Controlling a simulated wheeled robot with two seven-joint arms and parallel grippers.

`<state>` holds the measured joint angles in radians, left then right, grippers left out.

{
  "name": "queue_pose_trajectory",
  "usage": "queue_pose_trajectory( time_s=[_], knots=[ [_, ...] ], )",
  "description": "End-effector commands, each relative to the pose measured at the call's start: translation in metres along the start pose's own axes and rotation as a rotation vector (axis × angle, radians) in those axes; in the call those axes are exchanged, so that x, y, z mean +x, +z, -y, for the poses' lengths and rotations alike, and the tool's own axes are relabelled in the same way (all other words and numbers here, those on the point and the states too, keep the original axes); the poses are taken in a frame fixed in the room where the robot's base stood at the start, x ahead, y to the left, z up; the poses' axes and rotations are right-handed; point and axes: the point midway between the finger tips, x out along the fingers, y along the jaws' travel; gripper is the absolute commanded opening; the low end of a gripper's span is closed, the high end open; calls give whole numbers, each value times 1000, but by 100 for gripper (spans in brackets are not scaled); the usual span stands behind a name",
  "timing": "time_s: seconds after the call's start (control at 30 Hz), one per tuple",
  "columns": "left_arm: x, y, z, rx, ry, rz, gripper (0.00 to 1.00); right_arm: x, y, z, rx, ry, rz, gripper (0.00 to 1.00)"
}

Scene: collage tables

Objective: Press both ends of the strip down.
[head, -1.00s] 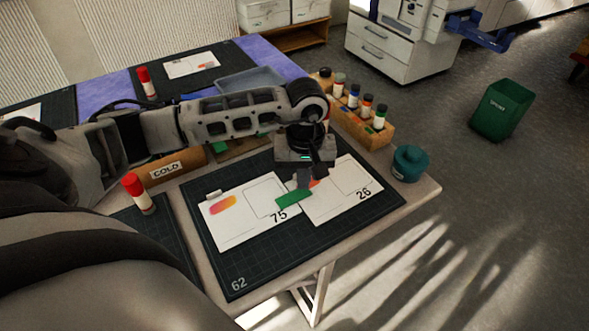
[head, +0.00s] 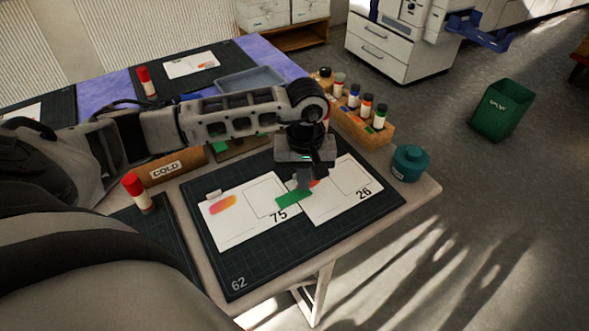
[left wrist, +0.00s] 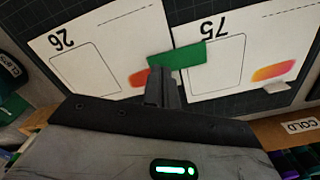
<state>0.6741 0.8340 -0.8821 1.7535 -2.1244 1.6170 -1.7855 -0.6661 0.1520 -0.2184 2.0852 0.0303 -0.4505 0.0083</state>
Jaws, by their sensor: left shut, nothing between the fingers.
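The green strip (head: 293,198) lies across the seam between two white cards, one marked 75 (head: 240,222) and one marked 26 (head: 345,197). My left gripper (head: 303,185) is shut and empty, pointing down at the strip near its card 26 end. In the left wrist view the fingertips (left wrist: 163,73) overlap the lower edge of the strip (left wrist: 187,55); I cannot tell whether they touch it. The strip looks flat, but whether its ends lift is too small to tell. My right gripper is not in view.
The cards lie on a dark cutting mat (head: 230,265) on the table. A wooden rack (head: 355,123) of bottles and a teal pot (head: 410,163) stand at the right.

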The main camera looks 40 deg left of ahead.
Motion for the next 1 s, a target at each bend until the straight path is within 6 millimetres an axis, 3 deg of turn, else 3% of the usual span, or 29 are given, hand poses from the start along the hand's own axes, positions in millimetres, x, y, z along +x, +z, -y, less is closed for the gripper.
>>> queue_pose_trajectory(
  time_s=[1.0],
  knots=[
    [17,0,0,0,0,0,0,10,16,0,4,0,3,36]
  ],
)
